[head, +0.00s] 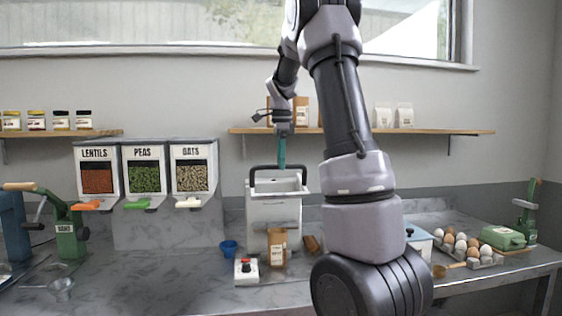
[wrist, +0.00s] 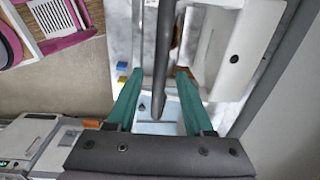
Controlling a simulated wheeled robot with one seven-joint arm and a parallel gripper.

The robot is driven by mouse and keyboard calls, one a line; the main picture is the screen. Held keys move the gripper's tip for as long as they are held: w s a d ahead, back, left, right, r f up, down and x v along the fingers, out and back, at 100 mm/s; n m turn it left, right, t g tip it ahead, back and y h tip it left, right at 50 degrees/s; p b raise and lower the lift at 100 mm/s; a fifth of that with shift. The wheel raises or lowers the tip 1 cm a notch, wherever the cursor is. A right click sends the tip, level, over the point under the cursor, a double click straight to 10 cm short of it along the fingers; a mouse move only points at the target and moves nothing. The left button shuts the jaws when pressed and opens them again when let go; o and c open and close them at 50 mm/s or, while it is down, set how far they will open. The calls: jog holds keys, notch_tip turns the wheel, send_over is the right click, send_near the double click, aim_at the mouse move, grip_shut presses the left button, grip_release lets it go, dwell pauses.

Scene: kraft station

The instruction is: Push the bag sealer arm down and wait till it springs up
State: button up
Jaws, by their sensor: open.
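The bag sealer (head: 273,212) is a pale grey box on the counter, with a black bar-shaped arm (head: 255,177) raised at its top. My gripper (head: 282,164) points down at this arm from above, its teal fingers by the bar. In the wrist view, my gripper (wrist: 156,78) is open, with one teal finger on each side of the dark bar (wrist: 164,55). Nothing else is between the fingers. I cannot tell whether the fingers touch the bar. Pale parts of the sealer (wrist: 228,50) show beyond the fingers.
A kraft bag (head: 277,250) and a control box with a red knob (head: 246,269) stand before the sealer. A blue cup (head: 229,248) is to their left. Food dispensers (head: 145,170) stand left. A shelf (head: 440,131) runs behind. Eggs (head: 461,246) lie at right.

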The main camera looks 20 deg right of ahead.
jog(key=shift+f, duration=0.1)
grip_shut()
dwell(1.4)
